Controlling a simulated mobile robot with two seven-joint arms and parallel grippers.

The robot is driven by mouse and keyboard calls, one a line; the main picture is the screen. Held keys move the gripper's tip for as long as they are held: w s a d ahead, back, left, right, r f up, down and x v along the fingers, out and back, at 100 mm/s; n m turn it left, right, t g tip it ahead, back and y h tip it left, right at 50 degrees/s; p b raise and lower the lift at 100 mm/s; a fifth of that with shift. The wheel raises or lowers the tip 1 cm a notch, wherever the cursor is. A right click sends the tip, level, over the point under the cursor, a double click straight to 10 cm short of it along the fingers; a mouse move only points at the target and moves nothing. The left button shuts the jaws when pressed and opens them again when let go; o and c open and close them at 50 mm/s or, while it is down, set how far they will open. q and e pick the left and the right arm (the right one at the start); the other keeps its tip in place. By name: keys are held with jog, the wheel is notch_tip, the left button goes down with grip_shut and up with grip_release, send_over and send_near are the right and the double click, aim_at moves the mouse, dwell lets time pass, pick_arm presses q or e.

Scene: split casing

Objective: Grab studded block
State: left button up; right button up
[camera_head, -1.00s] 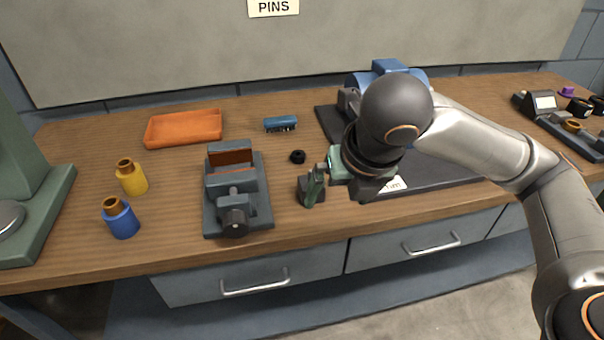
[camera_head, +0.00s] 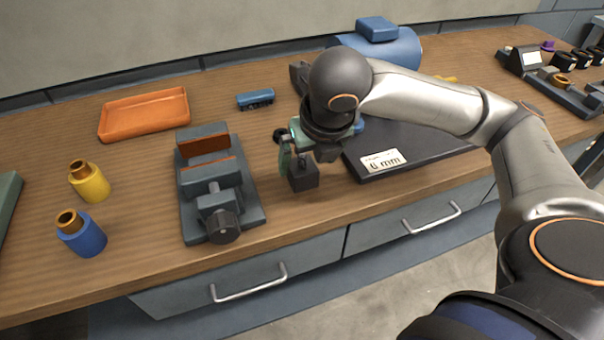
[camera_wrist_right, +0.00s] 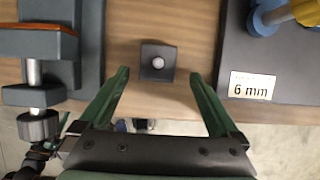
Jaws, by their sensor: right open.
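The studded block is a small dark block (camera_head: 304,180) near the front edge of the bench, right of the vise. In the right wrist view the block (camera_wrist_right: 150,72) shows from above with a round pale stud on top. My right gripper (camera_head: 302,162) is open and empty, just over the block. In the right wrist view its two green fingers (camera_wrist_right: 160,75) stand apart, one left and one right of the block, with gaps on both sides. Whether the fingertips are down level with the block is hard to tell. My left gripper is not in view.
The grey vise (camera_head: 215,185) stands left of the block. A dark plate with a "6 mm" label (camera_head: 383,161) lies close on the right. Yellow (camera_head: 90,183) and blue (camera_head: 82,237) bottles stand far left.

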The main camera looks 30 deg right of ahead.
aim_at(303, 163)
jog(key=b+x, duration=0.1)
jog(key=x, duration=0.4)
jog(key=shift+w+b, duration=0.3)
jog(key=shift+b, duration=0.1)
grip_shut()
dwell(0.4)
jog(key=shift+r, duration=0.2)
